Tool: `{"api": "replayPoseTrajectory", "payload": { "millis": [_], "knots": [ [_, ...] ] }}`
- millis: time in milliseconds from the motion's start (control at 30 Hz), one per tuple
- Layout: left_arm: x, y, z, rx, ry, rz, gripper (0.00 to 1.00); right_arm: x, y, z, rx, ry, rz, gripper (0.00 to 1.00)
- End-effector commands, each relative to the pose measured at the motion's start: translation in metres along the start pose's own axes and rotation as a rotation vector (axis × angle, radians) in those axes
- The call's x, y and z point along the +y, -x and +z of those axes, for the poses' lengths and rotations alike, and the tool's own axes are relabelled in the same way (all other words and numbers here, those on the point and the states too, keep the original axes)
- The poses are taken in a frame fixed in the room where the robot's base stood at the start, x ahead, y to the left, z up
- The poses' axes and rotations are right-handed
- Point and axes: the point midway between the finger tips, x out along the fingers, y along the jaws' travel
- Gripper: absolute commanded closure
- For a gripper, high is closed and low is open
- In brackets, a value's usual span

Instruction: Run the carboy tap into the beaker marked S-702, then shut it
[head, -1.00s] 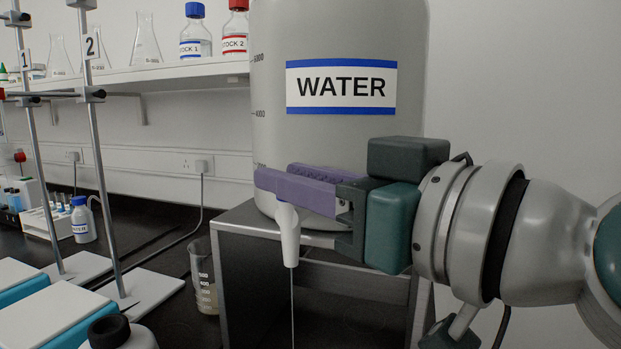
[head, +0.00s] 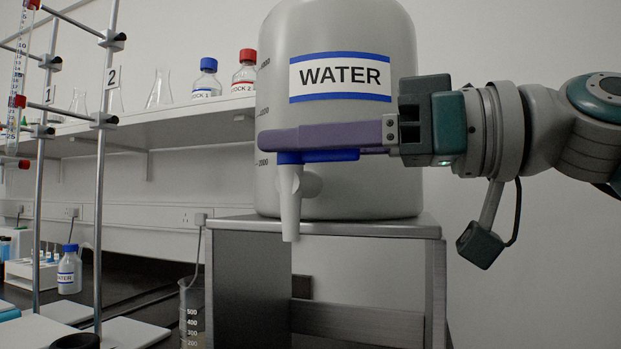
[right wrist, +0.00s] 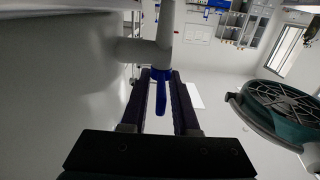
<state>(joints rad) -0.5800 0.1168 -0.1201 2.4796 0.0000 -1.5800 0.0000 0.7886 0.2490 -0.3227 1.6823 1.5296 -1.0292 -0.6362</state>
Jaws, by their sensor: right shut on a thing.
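The carboy (head: 350,40), labelled WATER, stands on a metal stand (head: 325,226). Its pale tap (head: 290,205) points down at the front, with a blue lever (head: 330,155) on top pointing right. My right gripper (head: 268,140), with purple fingers, comes in from the right and is shut on this lever. The right wrist view also shows the lever (right wrist: 160,95) between the fingers. No stream shows below the spout. What stands under the tap is out of frame. A graduated beaker (head: 192,318) is left of the stand, and no S-702 mark is readable. My left gripper is not in view.
Retort stands (head: 99,190) numbered 1 and 2 stand at the left. A wall shelf (head: 150,128) holds flasks and two stock bottles. The space right of the stand looks clear.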

Motion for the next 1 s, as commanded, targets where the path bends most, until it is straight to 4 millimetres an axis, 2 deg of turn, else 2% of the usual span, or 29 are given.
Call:
{"api": "replayPoseTrajectory", "payload": {
  "millis": [433,467,567,833,1000],
  "knots": [
    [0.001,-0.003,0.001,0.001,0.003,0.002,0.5,0.0,0.0,0.0,-0.001,-0.001,-0.016,1.0],
    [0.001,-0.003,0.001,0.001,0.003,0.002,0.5,0.0,0.0,0.0,-0.001,-0.001,-0.016,0.71],
    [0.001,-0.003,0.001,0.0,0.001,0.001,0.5,0.0,0.0,0.0,-0.001,-0.001,-0.015,0.6],
    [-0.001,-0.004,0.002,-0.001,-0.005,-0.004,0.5,0.0,0.002,0.0,-0.001,-0.001,-0.014,0.6],
    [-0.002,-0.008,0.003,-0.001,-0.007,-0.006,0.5,0.001,0.023,0.002,-0.002,0.001,-0.012,0.6]
  ]
}}
